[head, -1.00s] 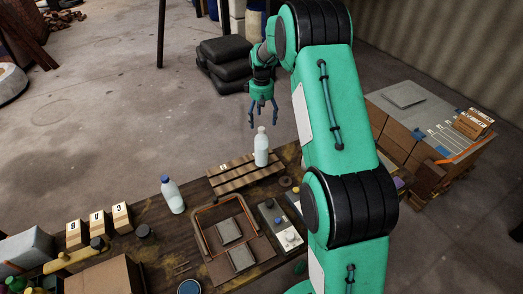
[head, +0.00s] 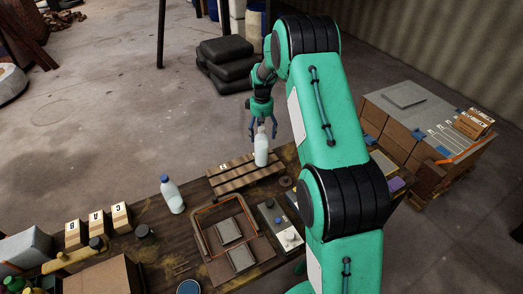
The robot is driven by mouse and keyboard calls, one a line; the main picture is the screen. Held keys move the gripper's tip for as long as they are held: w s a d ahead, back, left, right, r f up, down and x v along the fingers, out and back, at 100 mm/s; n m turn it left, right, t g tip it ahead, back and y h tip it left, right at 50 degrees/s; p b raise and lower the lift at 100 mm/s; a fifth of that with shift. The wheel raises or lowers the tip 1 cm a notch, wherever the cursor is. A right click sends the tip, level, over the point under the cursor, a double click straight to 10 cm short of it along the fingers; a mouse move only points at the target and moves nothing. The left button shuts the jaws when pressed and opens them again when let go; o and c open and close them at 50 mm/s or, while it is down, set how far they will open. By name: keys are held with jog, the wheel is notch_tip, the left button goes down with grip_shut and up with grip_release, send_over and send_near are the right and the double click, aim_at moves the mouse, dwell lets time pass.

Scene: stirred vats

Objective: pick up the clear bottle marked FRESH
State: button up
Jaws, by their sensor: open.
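A clear, whitish bottle (head: 261,150) stands upright on the right part of a slatted wooden rack (head: 228,184) on the workbench. Its marking is too small to read. A second pale bottle with a blue cap (head: 172,196) stands upright on the bench to the left of the rack. My gripper (head: 263,132) is open and points down at the top of the clear bottle. Its fingers appear on either side of the bottle's neck. I cannot tell whether they touch it.
A tray with an orange-edged frame (head: 199,235) and a panel with knobs (head: 279,226) lie in front of the rack. Lettered blocks (head: 97,225) stand at the left. A stack of brown boxes (head: 392,140) is at the right. Black sacks (head: 225,62) lie on the floor behind.

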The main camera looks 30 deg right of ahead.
aim_at(262, 140)
jog(key=shift+f+b, duration=0.35)
jog(key=shift+f, duration=2.25)
jog(key=shift+c, duration=0.3)
grip_shut()
jog(key=shift+r, duration=0.15)
